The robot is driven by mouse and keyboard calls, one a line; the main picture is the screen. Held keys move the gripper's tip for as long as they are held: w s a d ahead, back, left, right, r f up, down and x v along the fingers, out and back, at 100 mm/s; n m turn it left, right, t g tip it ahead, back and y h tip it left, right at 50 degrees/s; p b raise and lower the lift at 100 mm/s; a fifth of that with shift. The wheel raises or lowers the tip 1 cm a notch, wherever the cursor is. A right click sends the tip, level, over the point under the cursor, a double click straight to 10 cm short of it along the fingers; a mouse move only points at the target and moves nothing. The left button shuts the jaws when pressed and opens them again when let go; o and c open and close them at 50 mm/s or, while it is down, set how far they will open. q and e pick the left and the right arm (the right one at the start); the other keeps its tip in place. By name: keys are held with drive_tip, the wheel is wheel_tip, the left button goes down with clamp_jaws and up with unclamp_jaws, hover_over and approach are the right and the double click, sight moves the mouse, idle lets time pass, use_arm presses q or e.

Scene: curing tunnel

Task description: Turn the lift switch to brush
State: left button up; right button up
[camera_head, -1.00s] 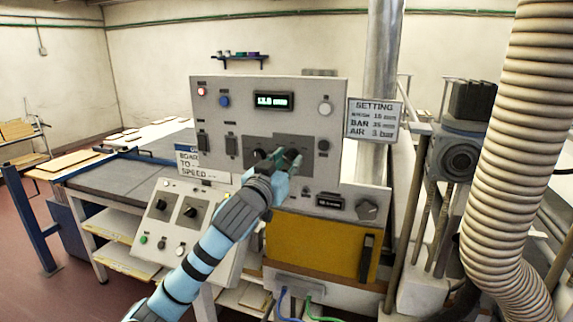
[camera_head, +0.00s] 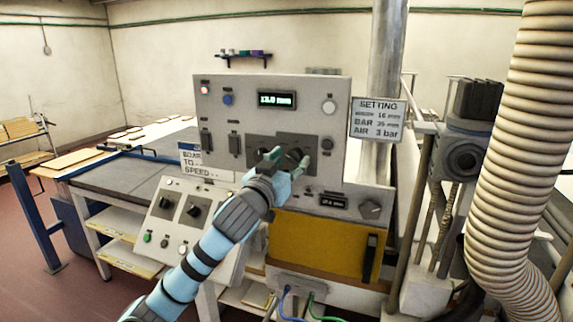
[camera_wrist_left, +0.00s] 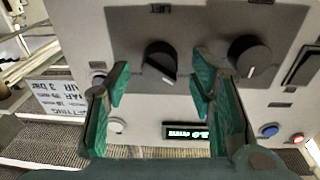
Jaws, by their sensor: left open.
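The grey control panel (camera_head: 225,118) stands upright ahead. Two black rotary knobs sit on its dark plate. My left gripper (camera_head: 287,160) is in front of the plate, open, and hides much of the knobs in the head view. In the left wrist view, one black knob (camera_wrist_left: 160,62) with a pale pointer mark lies between the open green fingers (camera_wrist_left: 158,92), with gaps on both sides. The other knob (camera_wrist_left: 249,56) is just beyond the right finger. My right gripper is not in view.
A lit display (camera_head: 276,99) reads about 13.0 mm. A setting sign (camera_head: 378,120) hangs at the panel's right. A lower sloped box (camera_head: 180,225) carries more switches. A ribbed hose (camera_head: 510,150) stands at the right. A yellow door (camera_head: 315,245) is below.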

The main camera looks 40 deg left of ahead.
use_arm(q)
drive_tip(key=v, duration=0.6)
drive_tip(key=shift+s, duration=0.4)
drive_tip(key=shift+w+d+f, duration=0.1)
drive_tip(key=shift+w, duration=0.05)
